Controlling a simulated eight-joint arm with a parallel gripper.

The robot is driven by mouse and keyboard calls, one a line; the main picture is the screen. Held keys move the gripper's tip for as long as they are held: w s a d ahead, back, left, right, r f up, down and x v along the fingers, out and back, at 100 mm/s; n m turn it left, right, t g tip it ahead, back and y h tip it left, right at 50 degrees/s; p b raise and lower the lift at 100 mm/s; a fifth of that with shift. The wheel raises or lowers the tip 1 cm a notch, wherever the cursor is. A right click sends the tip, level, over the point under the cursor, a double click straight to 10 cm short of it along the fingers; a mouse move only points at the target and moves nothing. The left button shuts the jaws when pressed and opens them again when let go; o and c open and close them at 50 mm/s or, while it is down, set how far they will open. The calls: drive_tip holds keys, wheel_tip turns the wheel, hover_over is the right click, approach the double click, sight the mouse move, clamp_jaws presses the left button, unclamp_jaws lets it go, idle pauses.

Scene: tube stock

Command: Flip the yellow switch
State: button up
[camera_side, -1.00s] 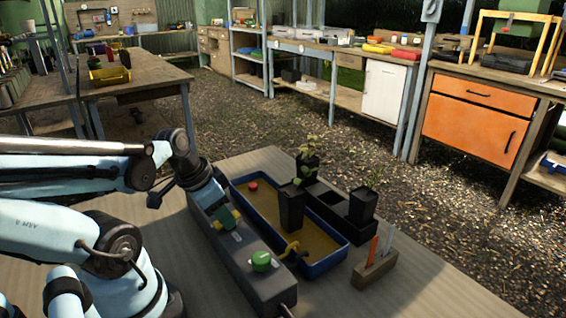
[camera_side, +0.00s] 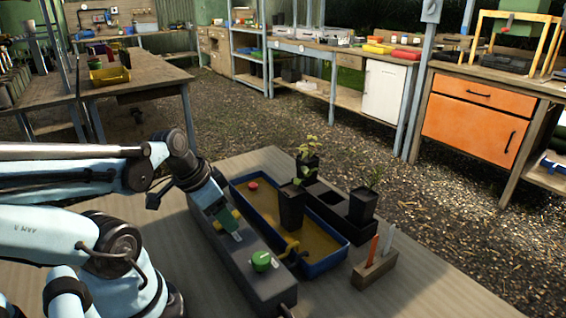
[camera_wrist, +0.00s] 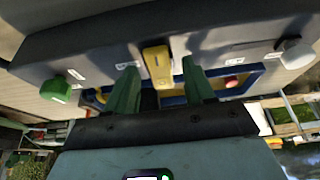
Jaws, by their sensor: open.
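The yellow switch (camera_wrist: 158,68) sits on the dark grey control box (camera_wrist: 100,36) and shows between my fingers in the wrist view. In the side view a small part of the yellow switch (camera_side: 236,212) shows beside my green fingers. My gripper (camera_wrist: 159,74) is open, with one green finger on either side of the switch and visible gaps between. In the side view my gripper (camera_side: 226,222) is low over the box, partly hiding the switch. I cannot tell whether a finger touches it.
A green knob (camera_side: 262,261) and a pale knob (camera_wrist: 296,55) are also on the box. Behind it is a blue tray (camera_side: 328,263) with a red round piece (camera_side: 253,186). Black pots (camera_side: 291,210) and a wooden holder (camera_side: 374,272) stand nearby. The table's front is clear.

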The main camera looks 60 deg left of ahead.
sight(218, 224)
drive_tip(key=shift+v, duration=1.55)
wheel_tip(218, 224, up, 7)
drive_tip(key=shift+w+f, duration=0.1)
drive_tip(key=shift+f, duration=0.1)
drive_tip(key=w+d+f+t, duration=0.2)
drive_tip(key=w+d+f, duration=0.1)
drive_tip(key=w+d, duration=0.6)
drive_tip(key=shift+f+t, duration=0.25)
drive_tip(key=shift+t, duration=0.05)
